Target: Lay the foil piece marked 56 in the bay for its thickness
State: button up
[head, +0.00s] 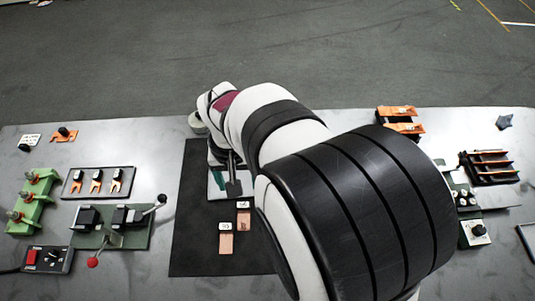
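Two copper-coloured foil pieces with white tags lie on the black mat (190,225): a longer foil piece (226,243) and a shorter foil piece (243,221) to its right. The tag numbers are too small to read, so I cannot tell which is 56. My gripper (233,187) points down over a pale plate (216,190) behind the foil pieces, mostly hidden by my arm. I cannot see whether its fingers are apart or hold anything. A black rack with copper-coloured shelves (489,166) stands at the right; I cannot tell whether these are the thickness bays.
An orange-and-black holder (399,117) stands at the back right. At left are a green stand (30,203), a tray of orange forks (98,183), a lever fixture (115,225) and a switch box (45,259). My arm hides the middle right of the table.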

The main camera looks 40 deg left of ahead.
jog(key=w+d+r+m, duration=0.3)
jog(key=d+r, duration=0.1)
jog(key=d, duration=0.5)
jog(key=w+d+r+m, duration=0.3)
jog(key=d+r, duration=0.1)
jog(key=d, duration=0.5)
jog(key=s+d+m+y, duration=0.1)
jog(key=s+d+m, duration=0.3)
jog(key=d, duration=0.3)
jog(key=s+d+m, duration=0.4)
jog(key=d, duration=0.3)
jog(key=shift+s+d+r+m+y, duration=0.3)
jog(key=shift+s+r+y, duration=0.05)
jog(key=shift+y, duration=0.05)
